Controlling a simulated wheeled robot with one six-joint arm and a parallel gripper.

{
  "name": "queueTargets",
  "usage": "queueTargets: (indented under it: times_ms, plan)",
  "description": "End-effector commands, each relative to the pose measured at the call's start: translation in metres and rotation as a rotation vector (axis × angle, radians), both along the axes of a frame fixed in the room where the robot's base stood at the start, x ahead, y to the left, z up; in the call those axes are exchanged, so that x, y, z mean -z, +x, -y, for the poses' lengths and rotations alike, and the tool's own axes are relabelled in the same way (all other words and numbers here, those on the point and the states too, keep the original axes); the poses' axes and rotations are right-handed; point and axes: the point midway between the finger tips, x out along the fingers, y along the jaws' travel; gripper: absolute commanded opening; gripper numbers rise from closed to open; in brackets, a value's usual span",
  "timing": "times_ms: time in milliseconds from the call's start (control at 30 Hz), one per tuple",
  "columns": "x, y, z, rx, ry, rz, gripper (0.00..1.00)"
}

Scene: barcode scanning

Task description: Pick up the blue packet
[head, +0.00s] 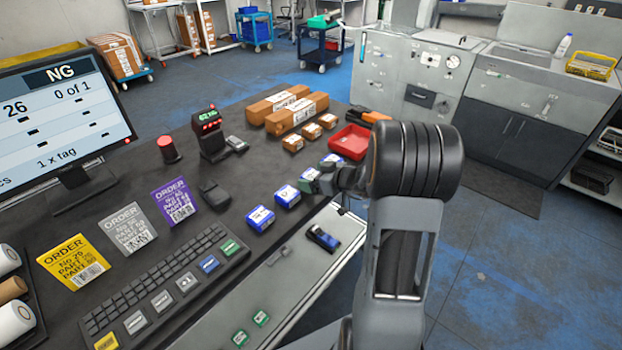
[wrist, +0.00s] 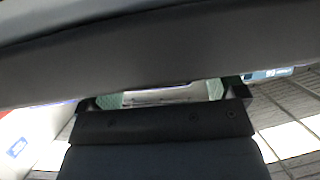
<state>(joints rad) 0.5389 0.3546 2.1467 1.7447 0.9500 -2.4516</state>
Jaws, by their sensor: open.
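Several small blue-and-white packets stand in a slanting row on the dark table in the head view. They include a front blue packet (head: 260,218), a second one (head: 287,196) and a third one (head: 308,175) beside my gripper. My gripper (head: 322,183) is low over the row's far end, partly hidden by my own arm. In the wrist view my gripper (wrist: 163,97) is open, with a green pad at each side. A pale surface (wrist: 165,93) shows between the pads; I cannot tell whether it is a packet or whether the pads touch it.
A keyboard (head: 165,285), order cards (head: 128,228) and a monitor (head: 55,110) are at the left. Brown boxes (head: 302,112) and a red tray (head: 350,142) lie beyond my gripper. A dark blue device (head: 323,238) lies on the lower grey shelf (head: 285,280).

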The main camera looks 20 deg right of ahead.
Motion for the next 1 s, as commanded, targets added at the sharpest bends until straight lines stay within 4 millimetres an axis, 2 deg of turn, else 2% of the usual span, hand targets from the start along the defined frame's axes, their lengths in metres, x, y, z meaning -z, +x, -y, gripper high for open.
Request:
queueTargets:
  times_ms: [100, 700, 900, 1000]
  plan:
    - [0.0000, -0.0002, 0.0001, 0.000, 0.000, 0.000, 0.87]
    - [-0.0004, -0.0003, 0.0002, 0.000, 0.000, 0.000, 0.32]
    - [-0.0010, -0.0002, 0.0003, 0.000, 0.000, 0.001, 0.32]
    - [-0.0073, 0.0000, 0.0004, -0.001, -0.002, 0.002, 0.32]
